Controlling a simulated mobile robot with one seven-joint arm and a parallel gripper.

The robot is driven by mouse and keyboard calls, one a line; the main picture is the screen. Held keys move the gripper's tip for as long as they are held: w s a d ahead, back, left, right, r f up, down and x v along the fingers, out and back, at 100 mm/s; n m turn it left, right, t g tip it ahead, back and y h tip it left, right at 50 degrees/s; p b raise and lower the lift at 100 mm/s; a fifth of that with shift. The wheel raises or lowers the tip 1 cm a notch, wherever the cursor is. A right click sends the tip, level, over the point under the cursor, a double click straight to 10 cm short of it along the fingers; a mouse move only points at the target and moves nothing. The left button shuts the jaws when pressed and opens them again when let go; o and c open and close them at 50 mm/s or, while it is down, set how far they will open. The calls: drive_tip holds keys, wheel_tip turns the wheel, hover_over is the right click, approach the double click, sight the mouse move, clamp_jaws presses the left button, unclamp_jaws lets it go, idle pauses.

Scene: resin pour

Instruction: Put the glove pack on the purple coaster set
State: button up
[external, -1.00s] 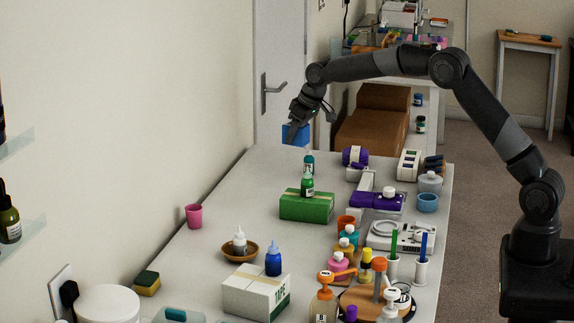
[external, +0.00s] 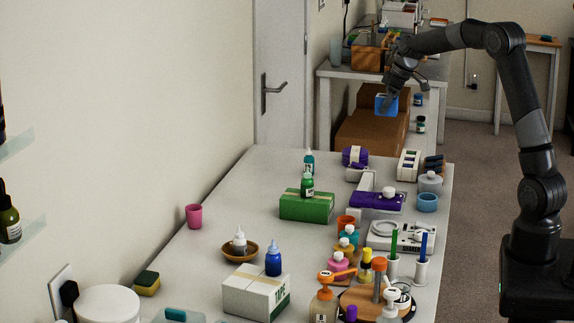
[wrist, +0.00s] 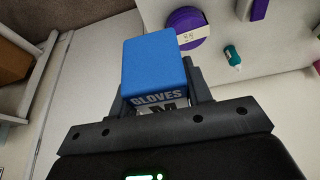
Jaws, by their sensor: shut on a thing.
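The glove pack is a blue box (external: 384,105) with a white "GLOVES" label; it also shows in the wrist view (wrist: 152,62). My gripper (external: 391,93) is shut on it, with a finger on each side in the wrist view (wrist: 158,88). It holds the pack in the air beyond the table's far end, above brown boxes on the floor. The purple coaster set (external: 354,153), round with a pale band, sits at the far end of the table. It also shows in the wrist view (wrist: 183,20), beyond the pack and apart from it.
A teal bottle (external: 309,162) stands left of the coaster set. A white case with dark slots (external: 409,164) is to its right. A purple device (external: 377,201) and a green box (external: 306,206) with a green bottle on it are nearer.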

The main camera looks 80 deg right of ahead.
drive_tip(key=shift+s+d, duration=0.15)
drive_tip(key=shift+s, duration=0.35)
hover_over(351, 150)
drive_tip(key=s, duration=0.2)
drive_tip(key=f, duration=0.7)
drive_tip(key=shift+w, duration=0.25)
drive_tip(key=shift+f, duration=1.85)
drive_tip(key=shift+f, duration=0.15)
drive_tip(key=o, duration=1)
